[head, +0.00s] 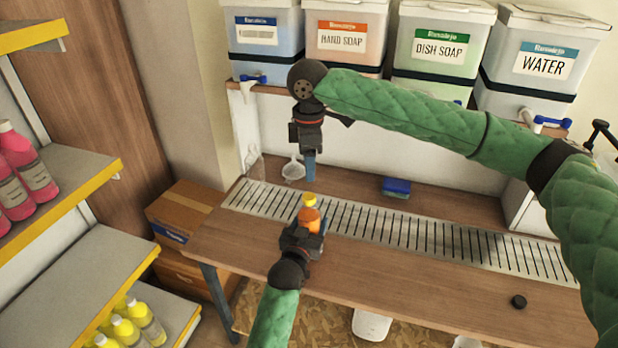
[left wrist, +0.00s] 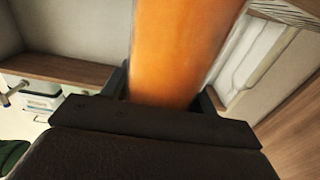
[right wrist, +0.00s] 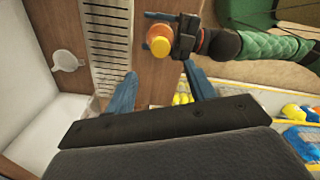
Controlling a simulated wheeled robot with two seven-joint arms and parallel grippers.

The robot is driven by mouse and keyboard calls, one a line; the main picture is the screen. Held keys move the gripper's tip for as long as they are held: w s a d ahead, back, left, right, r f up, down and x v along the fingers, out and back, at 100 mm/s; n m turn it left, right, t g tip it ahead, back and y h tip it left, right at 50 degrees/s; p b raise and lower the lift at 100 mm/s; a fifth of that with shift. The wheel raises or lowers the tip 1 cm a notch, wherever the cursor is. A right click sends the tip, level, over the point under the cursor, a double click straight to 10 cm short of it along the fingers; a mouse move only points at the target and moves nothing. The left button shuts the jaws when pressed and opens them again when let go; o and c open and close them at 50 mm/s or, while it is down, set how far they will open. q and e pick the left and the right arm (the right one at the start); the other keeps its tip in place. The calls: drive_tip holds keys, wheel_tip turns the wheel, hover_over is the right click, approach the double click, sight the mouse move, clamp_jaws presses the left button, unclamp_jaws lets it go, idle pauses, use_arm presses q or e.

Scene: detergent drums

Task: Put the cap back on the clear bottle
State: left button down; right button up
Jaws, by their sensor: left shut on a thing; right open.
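A clear, see-through bottle (head: 254,163) stands at the left end of the metal grate, its mouth too faint to judge. A small black round cap (head: 519,301) lies on the table at the front right, away from both grippers. My left gripper (head: 308,230) is shut on an orange bottle (head: 309,217) with a yellow top (head: 309,199), held over the table; its orange side fills the left wrist view (left wrist: 185,50). My right gripper (head: 310,178) points down behind it, open and empty; its spread blue fingers show in the right wrist view (right wrist: 160,88).
A pale funnel (head: 293,171) lies behind the grate (head: 400,227). A blue sponge (head: 396,187) lies at the back. Several labelled drums with taps, such as the water drum (head: 543,62), line the shelf above. Shelves with bottles stand left. The table's right front (head: 440,285) is mostly clear.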

drive_tip(key=shift+r, duration=1.25)
use_arm(q)
drive_tip(key=shift+c, duration=1.8)
unclamp_jaws()
drive_tip(key=b+v, duration=0.1)
drive_tip(key=v, duration=0.7)
drive_tip(key=shift+b, duration=0.3)
use_arm(e)
drive_tip(key=shift+f, duration=0.8)
drive_tip(key=shift+f, duration=0.1)
